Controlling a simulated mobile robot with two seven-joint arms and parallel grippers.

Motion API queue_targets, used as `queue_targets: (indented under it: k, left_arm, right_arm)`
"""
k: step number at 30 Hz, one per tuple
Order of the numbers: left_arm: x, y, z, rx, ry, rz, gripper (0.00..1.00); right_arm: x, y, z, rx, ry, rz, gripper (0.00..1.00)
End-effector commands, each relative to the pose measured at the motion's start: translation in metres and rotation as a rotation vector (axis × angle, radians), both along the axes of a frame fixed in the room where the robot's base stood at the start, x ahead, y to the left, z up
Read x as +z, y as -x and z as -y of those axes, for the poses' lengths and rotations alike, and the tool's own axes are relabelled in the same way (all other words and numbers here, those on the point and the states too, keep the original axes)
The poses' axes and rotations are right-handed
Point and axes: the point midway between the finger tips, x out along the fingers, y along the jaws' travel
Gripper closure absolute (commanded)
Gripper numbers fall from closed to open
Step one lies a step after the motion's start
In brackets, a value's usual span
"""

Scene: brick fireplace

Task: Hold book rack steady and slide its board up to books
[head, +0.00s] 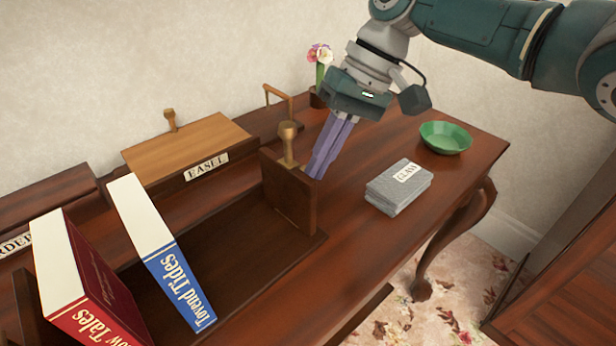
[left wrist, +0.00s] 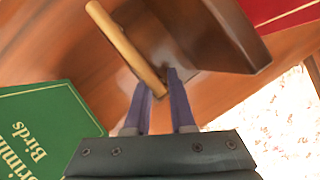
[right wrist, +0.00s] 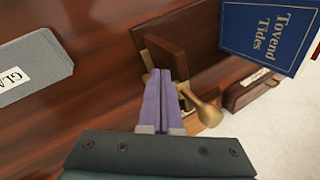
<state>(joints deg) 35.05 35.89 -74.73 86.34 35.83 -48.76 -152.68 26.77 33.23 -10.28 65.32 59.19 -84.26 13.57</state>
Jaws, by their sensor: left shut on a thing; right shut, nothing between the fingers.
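The dark wood book rack (head: 245,262) lies along the table, with a red book (head: 75,285) and a blue book (head: 165,255) in it. Its upright board (head: 290,195) with a brass knob (head: 288,132) stands to the right, a wide gap from the blue book. My right gripper (head: 315,175) is shut and empty, its fingertips close against the board's outer face; the right wrist view shows them beside the board (right wrist: 170,65), contact unclear. In the left wrist view my left gripper (left wrist: 160,75) is shut on the light wood handle (left wrist: 125,48) at the rack's end (left wrist: 215,35).
A grey folded cloth labelled GLASS (head: 400,188), a green bowl (head: 446,137) and a flower vase (head: 318,75) stand on the table right of the rack. A box labelled EASEL (head: 185,145) is behind it. A green book (left wrist: 40,130) lies near my left gripper.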

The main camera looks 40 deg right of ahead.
Motion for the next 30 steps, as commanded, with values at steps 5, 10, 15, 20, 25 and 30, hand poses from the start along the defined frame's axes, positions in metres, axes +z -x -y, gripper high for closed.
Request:
queue_targets:
  k: [5,10,15,20,25,30]
  left_arm:
    - [-0.001,0.000,-0.001,0.000,-0.004,0.000,1.00]
    - [-0.001,0.000,-0.001,0.001,-0.003,0.000,1.00]
    - [-0.001,0.000,-0.001,0.001,-0.003,-0.001,1.00]
    - [-0.001,0.000,-0.001,-0.001,-0.002,0.000,1.00]
    - [-0.001,0.000,0.000,-0.001,-0.001,-0.001,1.00]
    - [-0.001,0.000,0.000,-0.001,0.000,0.000,1.00]
  right_arm:
    - [0.000,0.000,0.000,0.000,0.000,0.000,1.00]
    - [0.000,0.000,-0.002,0.001,0.000,0.000,1.00]
    - [-0.001,0.001,-0.009,0.001,-0.001,0.000,1.00]
    - [-0.001,0.001,-0.017,0.002,-0.004,-0.001,1.00]
    - [-0.001,0.002,-0.025,0.004,-0.006,-0.002,1.00]
    - [-0.001,0.002,-0.032,0.005,-0.006,-0.002,1.00]
